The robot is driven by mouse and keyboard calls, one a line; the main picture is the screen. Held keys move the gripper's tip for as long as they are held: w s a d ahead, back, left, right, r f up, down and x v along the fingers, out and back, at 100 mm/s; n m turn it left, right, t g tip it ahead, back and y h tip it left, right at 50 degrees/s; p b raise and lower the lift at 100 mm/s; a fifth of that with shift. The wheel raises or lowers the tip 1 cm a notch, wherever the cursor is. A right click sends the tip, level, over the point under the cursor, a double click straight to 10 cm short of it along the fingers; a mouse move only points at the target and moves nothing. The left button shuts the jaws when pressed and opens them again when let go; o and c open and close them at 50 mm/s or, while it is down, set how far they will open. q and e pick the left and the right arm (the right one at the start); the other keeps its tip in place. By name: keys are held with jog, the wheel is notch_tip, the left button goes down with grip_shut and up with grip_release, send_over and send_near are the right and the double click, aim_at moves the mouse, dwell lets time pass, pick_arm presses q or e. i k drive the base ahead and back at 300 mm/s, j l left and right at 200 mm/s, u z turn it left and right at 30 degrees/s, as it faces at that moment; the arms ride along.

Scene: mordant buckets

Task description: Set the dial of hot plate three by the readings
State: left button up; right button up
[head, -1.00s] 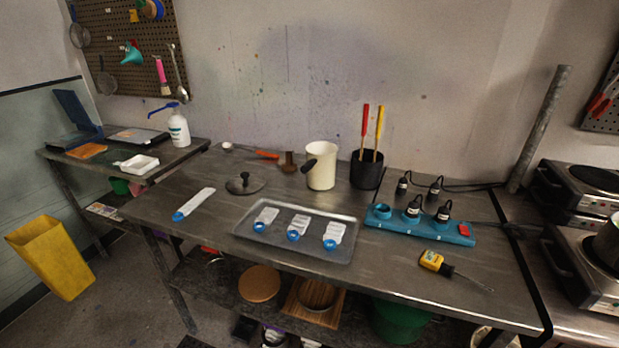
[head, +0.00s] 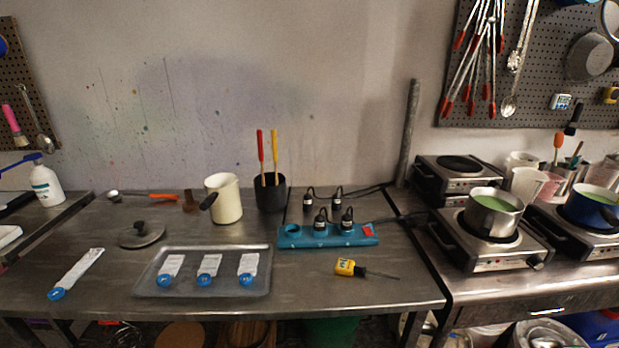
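Three hot plates show on the right-hand counter in the head view. One at the back (head: 457,175) has a bare dark burner. One in front (head: 490,240) carries a steel pot of green liquid (head: 494,212) and has a dial (head: 536,262) on its front right. One at the right edge (head: 577,235) carries a blue pot (head: 593,205), also with green contents. I cannot read which is number three. A yellow probe thermometer (head: 345,267) lies on the steel table. Neither of my grippers is in view.
A teal power strip (head: 330,236) with black plugs sits on the table. A metal tray (head: 205,285) holds three white strips with blue ends. A white jug (head: 225,198) and a black holder (head: 270,195) stand behind. The table's front right is clear.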

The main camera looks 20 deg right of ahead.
aim_at(535, 262)
jog(key=z, duration=1.9)
jog(key=i+l, duration=0.15)
jog(key=l, duration=0.2)
jog(key=i+l+u, duration=0.15)
jog(key=l, duration=0.25)
jog(key=i+l, duration=0.15)
jog(key=l, duration=0.2)
jog(key=i+l+u, duration=0.1)
jog(key=l, duration=0.3)
jog(key=i+l, duration=0.15)
jog(key=l, duration=0.25)
jog(key=i+l+u, duration=0.15)
jog(key=l, duration=0.2)
